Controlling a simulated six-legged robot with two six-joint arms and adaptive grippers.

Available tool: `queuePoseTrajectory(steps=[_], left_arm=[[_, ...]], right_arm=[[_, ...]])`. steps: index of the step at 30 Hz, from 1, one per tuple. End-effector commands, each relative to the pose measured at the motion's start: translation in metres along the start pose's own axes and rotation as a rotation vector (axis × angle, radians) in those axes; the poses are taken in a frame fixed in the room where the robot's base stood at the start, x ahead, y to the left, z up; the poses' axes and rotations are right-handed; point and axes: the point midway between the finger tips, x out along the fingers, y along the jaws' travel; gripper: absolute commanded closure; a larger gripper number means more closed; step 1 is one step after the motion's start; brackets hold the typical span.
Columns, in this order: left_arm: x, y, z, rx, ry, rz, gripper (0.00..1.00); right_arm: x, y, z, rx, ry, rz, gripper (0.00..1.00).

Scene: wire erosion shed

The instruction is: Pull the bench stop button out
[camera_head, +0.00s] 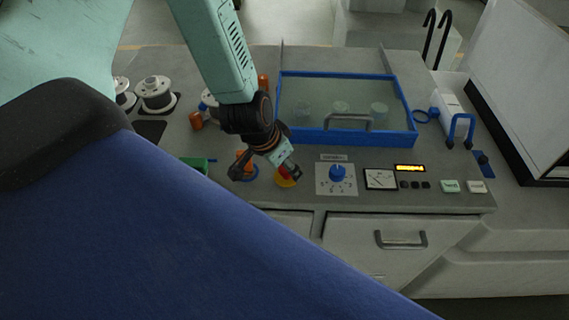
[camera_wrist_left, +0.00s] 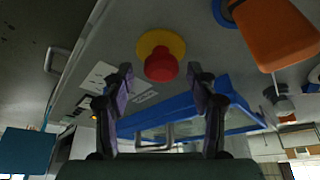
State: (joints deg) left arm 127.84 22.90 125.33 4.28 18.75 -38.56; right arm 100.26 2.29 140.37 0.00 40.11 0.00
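The bench stop button is a red mushroom head (camera_head: 284,173) on a yellow round plate at the bench's front, left of the dial panel. In the head view it is partly hidden by my left gripper (camera_head: 265,172). In the left wrist view the red button (camera_wrist_left: 161,66) shows in full on its yellow plate (camera_wrist_left: 160,40). My left gripper also shows there (camera_wrist_left: 160,73), open, with one finger on each side of the button in the picture. I cannot tell whether the fingers touch it. My right gripper is not in view.
A blue dial (camera_head: 337,172) on a pale panel and a meter (camera_head: 380,179) sit right of the button. A blue-framed lidded tank (camera_head: 345,136) stands behind. An orange object with a blue ring (camera_head: 243,164) is close left. Spools (camera_head: 154,93) stand at the back left.

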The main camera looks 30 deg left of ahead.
Motion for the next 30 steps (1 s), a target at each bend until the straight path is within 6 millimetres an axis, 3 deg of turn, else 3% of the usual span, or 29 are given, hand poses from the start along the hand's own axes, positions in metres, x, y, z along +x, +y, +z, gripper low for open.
queuePoseTrajectory(steps=[20, 30], left_arm=[[-0.0002, -0.0002, -0.0004, 0.001, 0.001, 0.0, 1.0], [-0.0006, -0.0003, -0.0008, 0.001, 0.002, -0.001, 1.0]], right_arm=[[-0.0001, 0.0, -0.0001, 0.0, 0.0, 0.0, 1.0], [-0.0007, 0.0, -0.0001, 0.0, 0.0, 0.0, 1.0]])
